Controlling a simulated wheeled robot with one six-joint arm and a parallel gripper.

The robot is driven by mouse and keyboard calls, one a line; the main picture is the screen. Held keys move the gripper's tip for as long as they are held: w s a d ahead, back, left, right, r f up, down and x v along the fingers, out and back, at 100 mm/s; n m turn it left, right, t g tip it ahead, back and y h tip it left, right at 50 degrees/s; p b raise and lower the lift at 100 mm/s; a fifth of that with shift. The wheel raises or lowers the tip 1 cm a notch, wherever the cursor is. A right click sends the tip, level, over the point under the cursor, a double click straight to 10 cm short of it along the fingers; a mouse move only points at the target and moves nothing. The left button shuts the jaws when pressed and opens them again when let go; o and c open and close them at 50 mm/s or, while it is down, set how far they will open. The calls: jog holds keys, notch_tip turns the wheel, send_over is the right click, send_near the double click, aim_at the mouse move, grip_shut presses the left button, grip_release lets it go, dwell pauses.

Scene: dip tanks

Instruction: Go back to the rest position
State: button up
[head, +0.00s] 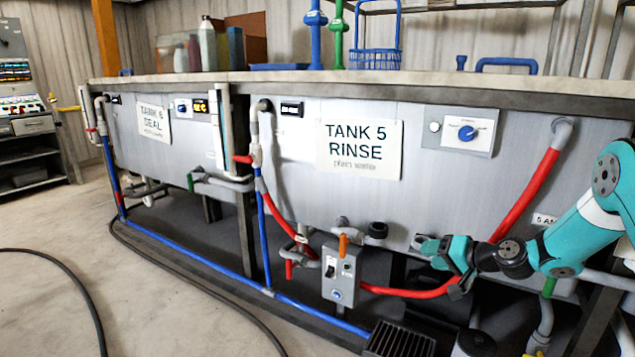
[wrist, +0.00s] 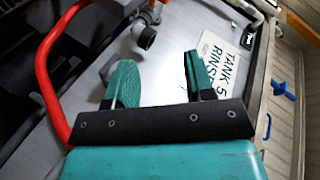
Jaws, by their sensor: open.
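My gripper (head: 431,249) is at the lower right of the head view, in front of the lower part of the Tank 5 Rinse front panel (head: 285,170). Its two teal fingers (wrist: 158,82) stand apart in the wrist view, with nothing between them but the grey panel behind. The gripper is open and empty. My teal arm reaches in from the right edge of the head view. No marker of a rest position shows.
A blue pipe (head: 190,255) runs low along the tanks. A black cable (head: 75,285) lies on the open floor at left.

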jog(key=s+a+r+n+g, duration=0.6)
jog(key=s+a+r, duration=0.7)
jog(key=s+a, duration=0.15)
jog(key=s+r+n+g+h, duration=0.2)
jog(key=s, duration=1.2)
jog(key=s+r+n+g+h, duration=0.2)
jog(key=s+n, duration=0.1)
jog(key=s, duration=1)
notch_tip(320, 180, up, 29)
jog(key=p, duration=2.9)
jog(key=shift+s+a+f+m, duration=0.15)
jog(key=shift+m, duration=0.15)
